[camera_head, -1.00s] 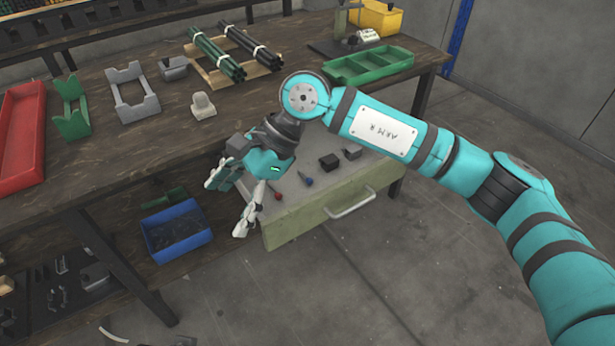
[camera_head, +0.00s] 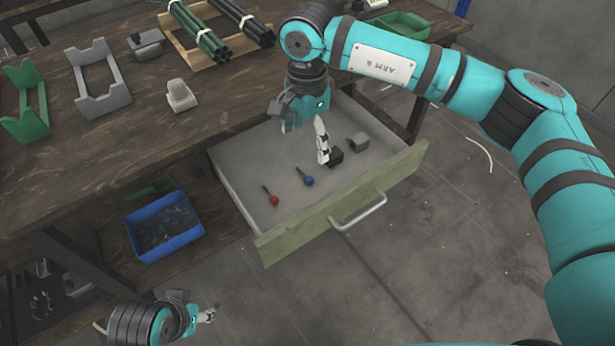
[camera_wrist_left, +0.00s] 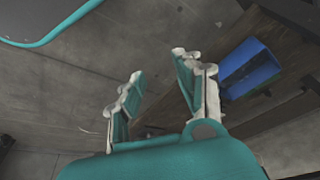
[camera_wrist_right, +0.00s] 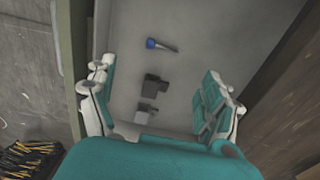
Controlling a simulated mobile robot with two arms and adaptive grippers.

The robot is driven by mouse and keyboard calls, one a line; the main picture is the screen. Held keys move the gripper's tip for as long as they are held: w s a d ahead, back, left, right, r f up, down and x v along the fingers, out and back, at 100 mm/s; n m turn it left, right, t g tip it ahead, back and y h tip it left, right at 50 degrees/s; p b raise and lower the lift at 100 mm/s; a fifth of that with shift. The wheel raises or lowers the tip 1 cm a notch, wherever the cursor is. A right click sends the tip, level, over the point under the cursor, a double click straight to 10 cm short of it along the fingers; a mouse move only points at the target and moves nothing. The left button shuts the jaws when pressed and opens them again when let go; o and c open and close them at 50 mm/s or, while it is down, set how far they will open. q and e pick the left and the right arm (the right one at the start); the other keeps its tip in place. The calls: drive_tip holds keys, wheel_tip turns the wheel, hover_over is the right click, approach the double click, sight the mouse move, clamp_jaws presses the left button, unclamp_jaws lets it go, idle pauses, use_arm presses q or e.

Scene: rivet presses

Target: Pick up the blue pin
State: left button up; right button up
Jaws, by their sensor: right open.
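The blue pin (camera_head: 309,181) lies in the open drawer (camera_head: 235,190), with a blue round head and a dark shaft. A red pin (camera_head: 274,200) lies to its left. The blue pin also shows in the right wrist view (camera_wrist_right: 160,45), beyond the fingertips. My right gripper (camera_head: 305,135) is open and empty above the drawer, behind the blue pin in the head view; its fingers also show in the right wrist view (camera_wrist_right: 165,90). My left gripper (camera_head: 208,315) is low at the bottom left, away from the drawer. In the left wrist view its fingers (camera_wrist_left: 158,65) are apart and empty.
A black block (camera_head: 336,157) and a grey part (camera_head: 358,142) lie in the drawer right of the pins. The drawer's green front with its handle (camera_head: 360,212) stands out over the floor. A blue bin (camera_head: 165,228) sits left of the drawer. The workbench (camera_head: 120,140) overhangs the drawer's back.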

hover_over(304, 174)
drive_tip(key=f, duration=0.4)
drive_tip(key=shift+d+f, duration=0.1)
drive_tip(key=shift+d, duration=0.25)
drive_tip(key=shift+a+f+b, duration=0.2)
drive_tip(key=shift+f+b, duration=0.15)
drive_tip(key=shift+f, duration=1.05)
drive_tip(key=shift+a+f+b, duration=0.15)
drive_tip(key=shift+f+b, duration=0.15)
drive_tip(key=shift+f, duration=1.1)
clamp_jaws()
